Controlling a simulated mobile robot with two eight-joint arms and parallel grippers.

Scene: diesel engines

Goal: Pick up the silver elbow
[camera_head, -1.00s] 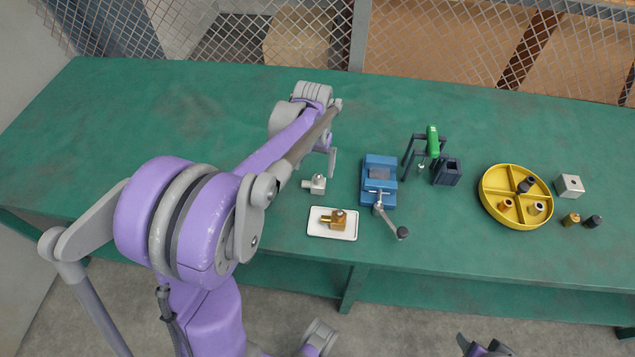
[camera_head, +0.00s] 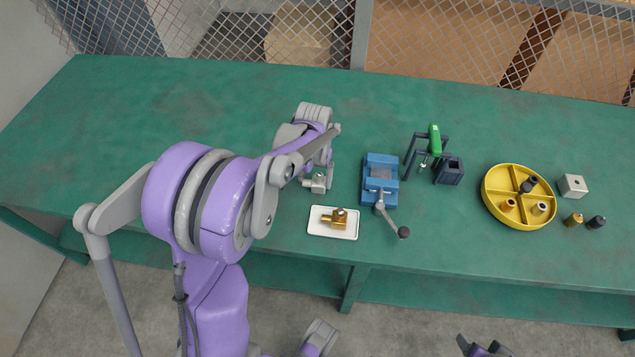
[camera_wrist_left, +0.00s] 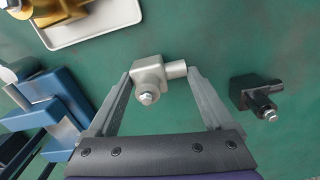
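The silver elbow (camera_head: 318,184) lies on the green bench, left of the blue vise. In the left wrist view, the silver elbow (camera_wrist_left: 148,72) sits between the fingertips, its block near the left finger and its pipe stub near the right one. My left gripper (camera_wrist_left: 160,76) is open around it; the gaps look small and I cannot tell whether either finger touches. In the head view my left gripper (camera_head: 317,178) is down at the elbow and partly covers it. My right gripper (camera_head: 482,349) shows only in part at the bottom edge.
A white tray (camera_head: 314,230) with a brass elbow (camera_head: 337,219) lies just in front. The blue vise (camera_head: 380,172) stands close to the right. A black elbow (camera_wrist_left: 254,92) is near the right finger in the wrist view. A yellow divided tray (camera_head: 488,208) is farther right.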

